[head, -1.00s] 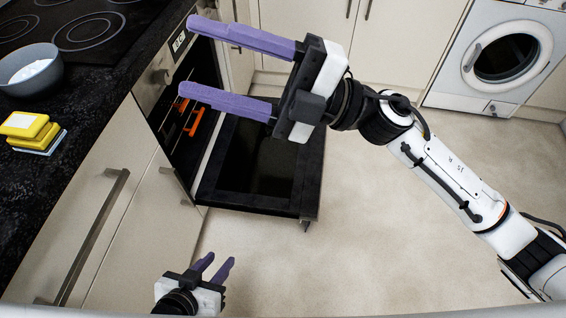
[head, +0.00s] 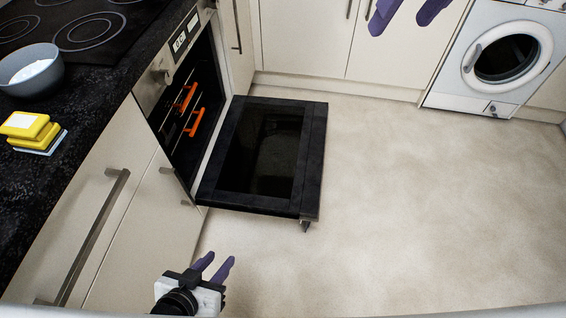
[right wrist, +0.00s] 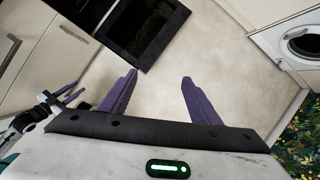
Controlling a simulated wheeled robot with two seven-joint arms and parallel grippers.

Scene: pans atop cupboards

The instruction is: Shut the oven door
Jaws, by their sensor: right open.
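The oven (head: 152,92) is built into the cupboards at the left. Its black door (head: 262,160) is folded down and open, lying flat out over the floor, with its handle at the far right edge. The door also shows at the top of the right wrist view (right wrist: 148,28). My right gripper (head: 403,15) shows only by its purple fingers at the top edge, far from the door; in the right wrist view (right wrist: 159,77) it is open and empty. My left gripper (head: 219,260) is low at the front, short of the door, with its fingers apart and empty.
Orange-edged racks (head: 187,108) are inside the oven. A black worktop (head: 60,185) holds a grey bowl (head: 32,72) and yellow sponges (head: 30,127). A washing machine (head: 492,58) stands at the back right. The beige floor (head: 430,210) right of the door is clear.

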